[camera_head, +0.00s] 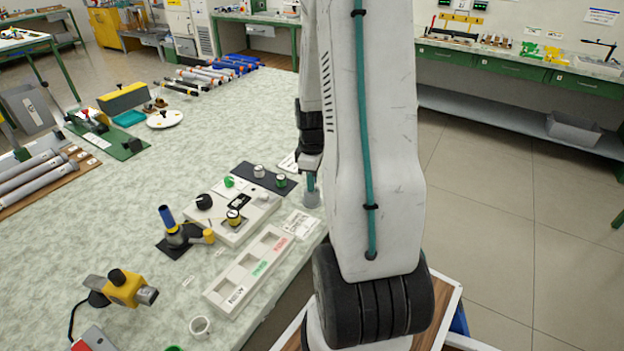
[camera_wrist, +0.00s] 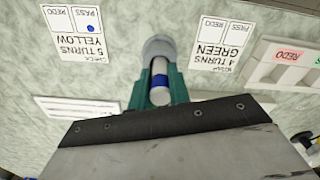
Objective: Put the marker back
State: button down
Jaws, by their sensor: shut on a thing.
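The marker (camera_wrist: 160,92), white with a blue band, is gripped between my gripper's green fingers in the wrist view. Its far end meets a round grey cup (camera_wrist: 158,47); I cannot tell whether the tip is inside or just above it. In the head view my gripper (camera_head: 311,182) is just over the grey cup (camera_head: 312,199) near the table's right edge, and the marker is hidden there. A yellow-turns card (camera_wrist: 76,32) has a blue dot in its PASS box. The green-turns card (camera_wrist: 220,42) shows no mark in its boxes.
A white sorting tray (camera_head: 215,293) with coloured labels lies at the table's front edge. Left of the cup are a control box (camera_head: 232,222) with knobs and a dark strip (camera_head: 262,178) with small knobs. A blue-handled tool (camera_head: 175,232) stands further left.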

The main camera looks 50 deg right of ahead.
jog(key=c, duration=1.3)
grip_release()
jog(key=shift+f, duration=0.1)
notch_tip(320, 180, up, 12)
jog(key=shift+f, duration=0.1)
jog(key=s+a+r+m, duration=0.1)
jog(key=a+r, duration=0.4)
jog(key=a, duration=0.4)
jog(key=s+a+r+m, duration=0.1)
jog(key=a+r, duration=0.5)
jog(key=a, duration=0.4)
jog(key=shift+s+a+r+m+t, duration=0.2)
jog(key=shift+s+a+r+m, duration=0.2)
jog(key=shift+s+a, duration=1.45)
jog(key=shift+s+a+r+m+t, duration=0.2)
jog(key=shift+s+a+r+m, duration=0.25)
jog(key=shift+s+a, duration=1.4)
jog(key=shift+s+a+r+m+t, duration=0.2)
jog(key=shift+s+a+r+m, duration=0.2)
jog(key=shift+s+a, duration=1.4)
